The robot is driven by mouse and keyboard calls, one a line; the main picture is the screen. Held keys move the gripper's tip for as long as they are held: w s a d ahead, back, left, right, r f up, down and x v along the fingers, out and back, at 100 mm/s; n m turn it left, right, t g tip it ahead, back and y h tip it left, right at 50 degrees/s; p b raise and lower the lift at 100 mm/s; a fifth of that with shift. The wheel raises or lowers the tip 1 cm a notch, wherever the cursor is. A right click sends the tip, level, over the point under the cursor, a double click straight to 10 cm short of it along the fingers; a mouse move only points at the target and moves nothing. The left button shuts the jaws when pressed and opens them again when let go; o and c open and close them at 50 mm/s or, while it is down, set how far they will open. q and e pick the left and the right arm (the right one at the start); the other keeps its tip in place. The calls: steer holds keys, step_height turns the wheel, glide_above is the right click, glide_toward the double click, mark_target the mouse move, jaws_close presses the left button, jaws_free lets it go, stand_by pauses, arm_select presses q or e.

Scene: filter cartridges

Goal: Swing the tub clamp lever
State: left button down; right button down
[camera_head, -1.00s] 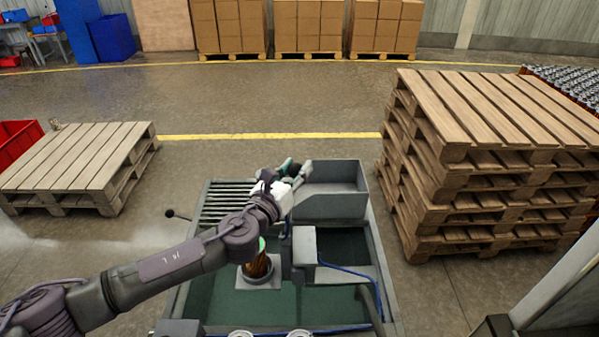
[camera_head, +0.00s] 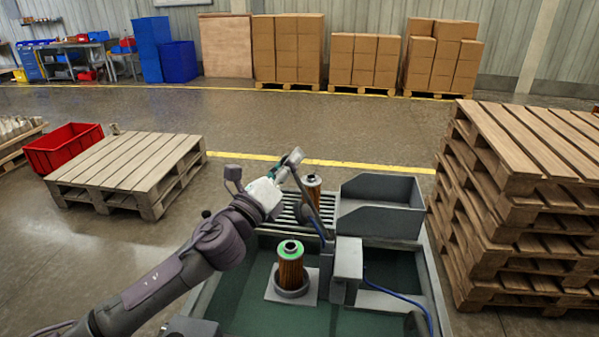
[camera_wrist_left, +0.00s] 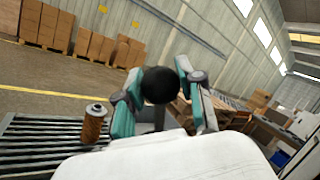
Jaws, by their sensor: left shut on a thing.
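My left gripper (camera_head: 290,168) is above the back of the green-floored tub (camera_head: 240,307), left of its grey bin. In the left wrist view its teal fingers are shut on a black ball knob (camera_wrist_left: 160,86). A dark grey bar, seemingly the clamp lever (camera_head: 309,203), slants from the gripper down to the clamp post. A pleated brown filter cartridge (camera_head: 290,266) with a green top stands upright in a holder in the tub. A second cartridge (camera_head: 313,190) stands on the slatted rack behind; it also shows in the left wrist view (camera_wrist_left: 94,125). My right gripper is not in view.
An empty grey bin (camera_head: 382,218) sits at the tub's back right. A blue hose (camera_head: 400,297) runs along the right side. Stacked pallets (camera_head: 530,200) stand close right; a low pallet (camera_head: 130,170) and red crate (camera_head: 63,150) are left.

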arm_select(q)
steer(key=shift+a, duration=0.2)
steer(key=c, duration=0.7)
jaws_free()
steer(key=shift+s+a+f, duration=0.1)
steer(key=shift+f, duration=0.1)
steer(key=v, duration=1.1)
steer(key=shift+s+a, duration=0.15)
steer(key=shift+s, duration=0.15)
